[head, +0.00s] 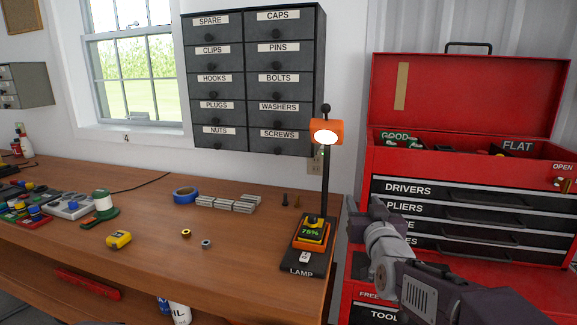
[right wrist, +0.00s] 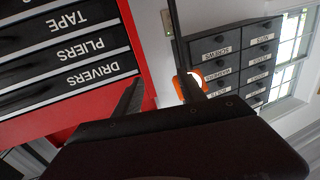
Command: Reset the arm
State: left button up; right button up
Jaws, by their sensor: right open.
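My right arm comes in from the lower right in the head view, in front of the red tool chest. Its gripper (head: 364,208) points up and away, just right of the lamp. In the right wrist view the two dark fingers of the right gripper (right wrist: 160,77) stand apart, with nothing between them. That view is upside down: the drawer labels read inverted. My left arm and left gripper are not in view.
A lit orange lamp (head: 326,132) on a black stand is at the workbench (head: 150,229) right end. The red tool chest (head: 468,95) stands behind my right arm. A labelled drawer cabinet (head: 254,80) hangs on the wall. Yellow tape measure (head: 118,240) and blue tape (head: 185,195) lie on the bench.

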jog(key=s+f+g, duration=0.4)
jog(key=s+f, duration=0.1)
jog(key=f, duration=0.7)
jog(key=s+f+g, duration=0.5)
jog(key=f, duration=0.7)
jog(key=s+f+g, duration=0.3)
jog(key=s+f, duration=0.2)
jog(key=s, duration=0.3)
jog(key=s+f+g, duration=0.4)
jog(key=s+f, duration=0.1)
jog(key=s, duration=0.3)
notch_tip(320, 180, up, 14)
jog(key=s+p, duration=0.2)
jog(key=p, duration=1.1)
jog(key=shift+s+a+g+y+p, duration=0.15)
jog(key=shift+a+g+y+p, duration=0.05)
jog(key=shift+g+y+p, duration=0.2)
jog(key=shift+n, duration=0.3)
jog(key=shift+c, duration=0.2)
